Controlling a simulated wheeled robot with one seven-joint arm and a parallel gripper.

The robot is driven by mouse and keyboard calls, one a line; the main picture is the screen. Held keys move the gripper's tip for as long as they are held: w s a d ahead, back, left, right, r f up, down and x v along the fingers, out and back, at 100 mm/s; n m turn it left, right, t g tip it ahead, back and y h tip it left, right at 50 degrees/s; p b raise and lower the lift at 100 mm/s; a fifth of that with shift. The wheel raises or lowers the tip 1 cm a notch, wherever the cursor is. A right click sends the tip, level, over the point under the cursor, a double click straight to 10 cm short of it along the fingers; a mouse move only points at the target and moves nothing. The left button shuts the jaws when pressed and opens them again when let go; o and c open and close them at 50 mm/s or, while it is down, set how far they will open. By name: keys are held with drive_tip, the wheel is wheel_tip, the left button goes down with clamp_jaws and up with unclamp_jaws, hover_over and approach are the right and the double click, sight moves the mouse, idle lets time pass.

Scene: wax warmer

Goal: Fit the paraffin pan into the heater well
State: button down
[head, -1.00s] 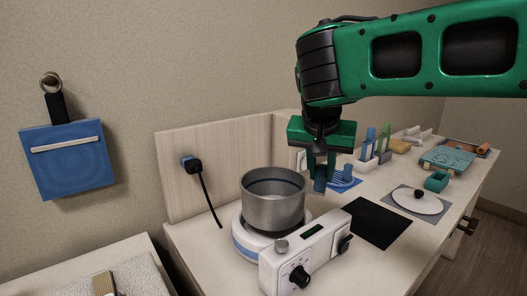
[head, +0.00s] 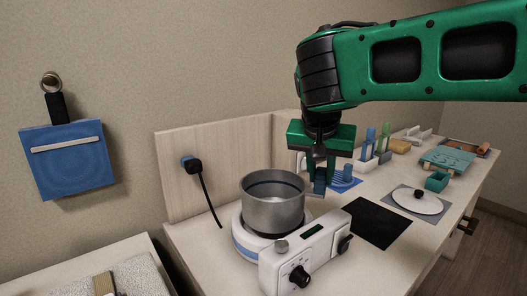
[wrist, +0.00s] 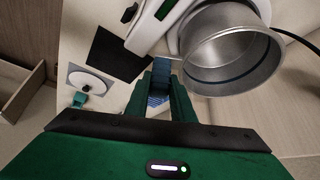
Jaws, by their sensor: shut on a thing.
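The paraffin pan (head: 273,211) is a round grey metal pan with a short blue handle (wrist: 161,75). My gripper (head: 320,182) is shut on this handle at the pan's right side, and it also shows in the wrist view (wrist: 162,86). The pan is about upright over the white, blue-banded heater (head: 246,245). A dark band shows between the pan's wall and the heater's white top. The pan hides the heater well, so I cannot tell whether its bottom is fully seated. In the wrist view the pan (wrist: 228,52) is at the upper right.
The heater's control box (head: 305,258) with dials stands in front. A black mat (head: 378,222) and a white lid (head: 424,205) with a black knob lie to the right. A black plug and cord (head: 205,190) are at the back panel. Small racks and blocks stand farther back.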

sight(319, 190)
drive_tip(key=shift+f, duration=2.75)
idle(0.8)
drive_tip(key=c, duration=1.4)
unclamp_jaws()
drive_tip(key=shift+c, duration=0.2)
drive_tip(key=v, duration=0.8)
idle(0.6)
drive_tip(key=shift+r, duration=0.1)
